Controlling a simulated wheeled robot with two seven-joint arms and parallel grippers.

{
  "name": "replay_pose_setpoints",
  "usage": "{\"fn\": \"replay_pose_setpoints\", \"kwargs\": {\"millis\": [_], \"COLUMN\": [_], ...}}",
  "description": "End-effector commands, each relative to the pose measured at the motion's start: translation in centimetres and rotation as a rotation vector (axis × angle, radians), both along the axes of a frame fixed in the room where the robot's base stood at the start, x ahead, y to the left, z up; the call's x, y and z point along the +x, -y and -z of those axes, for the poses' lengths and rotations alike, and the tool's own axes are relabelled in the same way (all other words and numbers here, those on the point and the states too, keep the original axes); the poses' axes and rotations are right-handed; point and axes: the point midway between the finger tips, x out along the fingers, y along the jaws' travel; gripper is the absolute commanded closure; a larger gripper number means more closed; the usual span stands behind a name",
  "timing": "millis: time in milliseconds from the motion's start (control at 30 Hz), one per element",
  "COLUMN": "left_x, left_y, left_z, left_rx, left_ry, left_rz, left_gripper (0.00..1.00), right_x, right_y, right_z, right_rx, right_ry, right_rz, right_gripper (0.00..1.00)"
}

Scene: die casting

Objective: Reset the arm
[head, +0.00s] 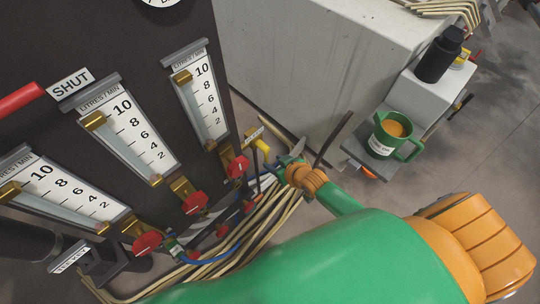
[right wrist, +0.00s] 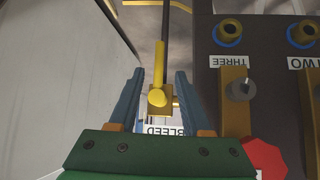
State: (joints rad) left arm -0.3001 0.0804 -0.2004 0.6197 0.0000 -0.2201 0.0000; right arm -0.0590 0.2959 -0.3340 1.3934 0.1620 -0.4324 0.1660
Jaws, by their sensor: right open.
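My right gripper (head: 286,161) is at the end of my green and orange arm, at the lower right edge of the dark panel in the head view. In the right wrist view the right gripper (right wrist: 160,74) is open, with its two blue-grey fingers apart. A yellow lever (right wrist: 159,62) with a rounded end stands between the fingers in that picture, with gaps on both sides. I cannot tell how deep it lies between them. The lever also shows in the head view (head: 262,146), beside the BLEED label (head: 253,133). My left gripper is out of view.
The dark panel (head: 110,40) carries several flow gauges (head: 130,130) and red valve knobs (head: 194,203). Pale hoses (head: 262,225) run below it. A grey cabinet (head: 300,50) stands behind. A green mug (head: 382,150) and black bottle (head: 438,55) stand at right. Floor is clear at far right.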

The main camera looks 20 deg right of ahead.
Motion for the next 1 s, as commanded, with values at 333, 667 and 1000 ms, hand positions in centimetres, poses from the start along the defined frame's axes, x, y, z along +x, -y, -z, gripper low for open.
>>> {"fn": "replay_pose_setpoints", "kwargs": {"millis": [333,667,1000], "left_x": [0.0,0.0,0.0], "left_y": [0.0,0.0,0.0], "left_z": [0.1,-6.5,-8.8], "left_rx": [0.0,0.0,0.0], "left_ry": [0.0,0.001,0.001], "left_rz": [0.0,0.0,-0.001], "left_gripper": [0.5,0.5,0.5], "right_x": [0.0,-16.8,-32.3], "right_y": [0.0,2.9,2.6], "right_z": [0.1,7.4,9.6], "right_rx": [0.0,-0.126,-0.178], "right_ry": [0.0,-0.411,-0.71], "right_rz": [0.0,0.033,-0.018], "right_gripper": [0.52,0.52,0.52]}}
